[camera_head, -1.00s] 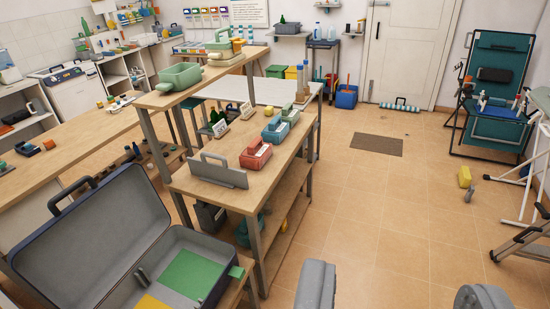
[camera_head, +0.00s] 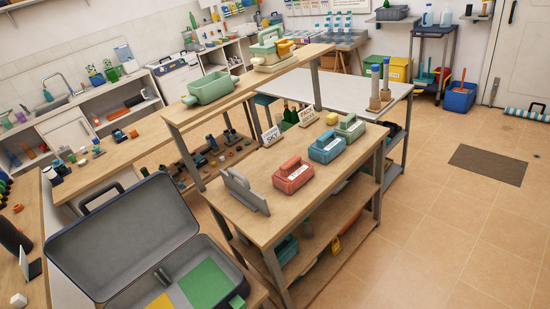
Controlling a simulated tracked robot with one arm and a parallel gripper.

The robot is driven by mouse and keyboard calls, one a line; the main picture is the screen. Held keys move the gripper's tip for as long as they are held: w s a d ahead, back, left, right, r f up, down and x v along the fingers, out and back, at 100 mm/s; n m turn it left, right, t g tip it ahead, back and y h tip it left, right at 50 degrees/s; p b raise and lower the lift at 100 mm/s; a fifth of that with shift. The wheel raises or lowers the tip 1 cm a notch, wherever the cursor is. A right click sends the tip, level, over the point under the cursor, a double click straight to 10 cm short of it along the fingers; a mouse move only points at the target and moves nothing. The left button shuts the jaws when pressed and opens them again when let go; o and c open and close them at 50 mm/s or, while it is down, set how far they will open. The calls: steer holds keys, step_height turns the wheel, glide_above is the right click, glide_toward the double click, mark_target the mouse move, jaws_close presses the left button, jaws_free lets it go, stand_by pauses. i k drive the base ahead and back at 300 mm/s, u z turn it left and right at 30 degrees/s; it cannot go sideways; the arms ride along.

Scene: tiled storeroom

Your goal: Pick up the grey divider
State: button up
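The grey divider (camera_head: 247,192) is an upright flat panel with a handle-like loop at its upper left. It stands near the left front end of the wooden shelf table's top (camera_head: 262,222). A red caddy (camera_head: 293,178) stands just right of it, then a blue caddy (camera_head: 326,149) and a green caddy (camera_head: 350,127) farther back. My gripper is not in view, so its opening does not show.
An open grey case (camera_head: 125,238) with green and yellow panels inside lies at the lower left. A raised wooden shelf (camera_head: 245,88) behind the divider bears a green bin (camera_head: 210,89). Tiled floor (camera_head: 430,235) is clear at the right.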

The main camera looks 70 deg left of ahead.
mark_target(243, 192)
steer(key=u, duration=0.35)
steer(key=i, duration=1.15)
steer(key=u, duration=1)
steer(key=i, duration=0.45)
steer(key=u, duration=0.25)
steer(key=k, duration=0.85)
steer(key=u, duration=0.2)
steer(key=i, duration=0.85)
steer(key=z, duration=0.1)
